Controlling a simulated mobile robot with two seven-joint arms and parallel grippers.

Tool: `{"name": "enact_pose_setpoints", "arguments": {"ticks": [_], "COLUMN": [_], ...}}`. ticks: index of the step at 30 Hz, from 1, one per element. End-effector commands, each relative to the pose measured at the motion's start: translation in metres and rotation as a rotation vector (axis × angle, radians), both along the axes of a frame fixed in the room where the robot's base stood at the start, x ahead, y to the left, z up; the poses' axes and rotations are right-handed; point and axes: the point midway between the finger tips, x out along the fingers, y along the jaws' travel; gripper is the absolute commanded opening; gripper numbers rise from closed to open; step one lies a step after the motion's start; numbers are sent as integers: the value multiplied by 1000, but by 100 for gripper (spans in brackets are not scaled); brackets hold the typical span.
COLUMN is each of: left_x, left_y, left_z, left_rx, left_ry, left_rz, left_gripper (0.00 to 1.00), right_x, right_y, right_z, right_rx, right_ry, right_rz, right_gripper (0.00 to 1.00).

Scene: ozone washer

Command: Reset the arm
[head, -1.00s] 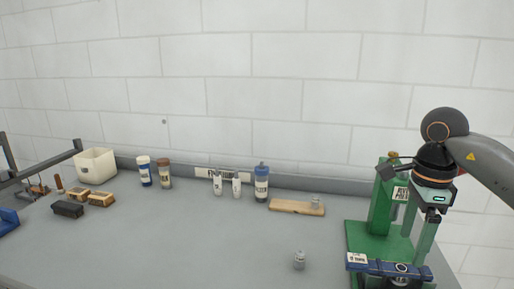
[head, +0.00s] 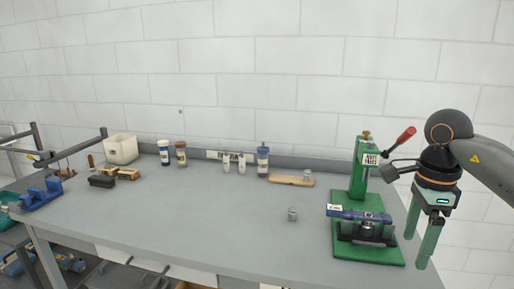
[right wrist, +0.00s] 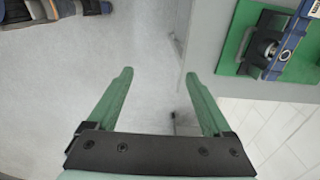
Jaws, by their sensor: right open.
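My right gripper (head: 420,240) hangs at the right of the head view with its two green fingers pointing down. It is open and empty, to the right of the green rivet press (head: 358,180) and apart from it. In the right wrist view the open fingers (right wrist: 160,95) have only floor between them, and the press's green base (right wrist: 240,50) shows at upper right. My left gripper is not in view.
The grey workbench (head: 230,220) holds a blue bar (head: 358,214) on the press, a small metal part (head: 292,214), a wooden board (head: 285,181), several bottles, brushes and a white bin (head: 121,149). A blue vise (head: 42,194) sits at the left end.

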Motion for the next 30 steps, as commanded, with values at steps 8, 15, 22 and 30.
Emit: {"name": "enact_pose_setpoints", "arguments": {"ticks": [8, 15, 22, 30], "left_x": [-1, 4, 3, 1], "left_y": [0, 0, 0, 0], "left_z": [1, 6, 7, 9], "left_rx": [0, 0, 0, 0], "left_ry": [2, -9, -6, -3], "left_rz": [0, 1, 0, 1], "left_gripper": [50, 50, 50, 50], "right_x": [-7, -43, -67, -43], "right_y": [97, 214, 294, 298], "right_z": [-60, -92, -75, -70], "right_rx": [326, 812, 1336, 1809], "right_ry": [77, 250, 524, 902], "right_rz": [63, -11, -320, -963], "right_gripper": [84, 84, 84, 84]}}
